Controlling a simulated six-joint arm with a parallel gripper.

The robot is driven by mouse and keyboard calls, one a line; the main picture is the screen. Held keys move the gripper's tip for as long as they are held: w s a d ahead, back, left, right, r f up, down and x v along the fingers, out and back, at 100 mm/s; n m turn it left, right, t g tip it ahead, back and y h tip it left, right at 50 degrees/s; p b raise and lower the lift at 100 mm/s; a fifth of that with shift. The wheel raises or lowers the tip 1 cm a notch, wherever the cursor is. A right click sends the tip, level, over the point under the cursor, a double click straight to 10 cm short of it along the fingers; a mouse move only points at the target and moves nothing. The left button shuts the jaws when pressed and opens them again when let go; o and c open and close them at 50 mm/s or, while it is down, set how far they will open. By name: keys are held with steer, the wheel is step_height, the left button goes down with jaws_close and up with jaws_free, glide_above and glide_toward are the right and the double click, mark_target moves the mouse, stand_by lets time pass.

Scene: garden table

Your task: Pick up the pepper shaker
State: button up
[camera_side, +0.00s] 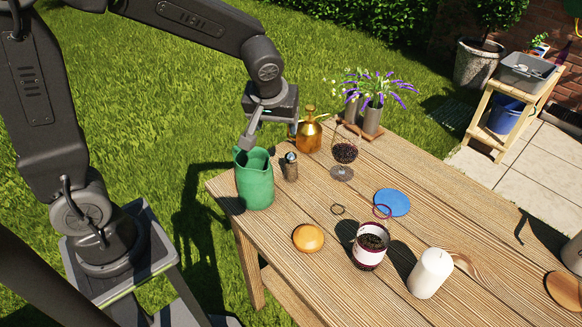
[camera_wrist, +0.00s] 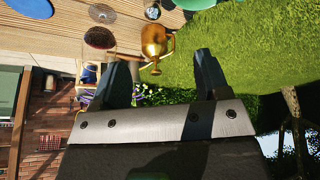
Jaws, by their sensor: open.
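The pepper shaker (camera_side: 290,167) is a small dark cylinder with a metallic top. It stands upright on the wooden table, just right of the green pitcher in the side view. A small round thing at the top edge of the wrist view (camera_wrist: 152,12) looks like it. My gripper (camera_side: 268,132) is open and empty, above and behind the shaker, apart from it. Its two fingers also show in the wrist view (camera_wrist: 162,62), with nothing between them but background.
The green pitcher (camera_side: 255,182) stands close left of the shaker. The brass mister (camera_side: 309,134) is behind it, and the wine glass (camera_side: 344,154) is to the right. An orange lidded dish (camera_side: 308,238) lies nearer the camera. Table boards between shaker and dish are clear.

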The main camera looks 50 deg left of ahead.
steer(key=n, duration=0.2)
glide_toward(291, 156)
steer(key=x, duration=1.3)
steer(key=shift+s, duration=0.1)
steer(key=shift+c, duration=0.4)
steer(key=shift+r, duration=0.1)
steer(key=c, duration=0.9)
steer(key=shift+c, duration=0.3)
steer(key=shift+r, duration=0.1)
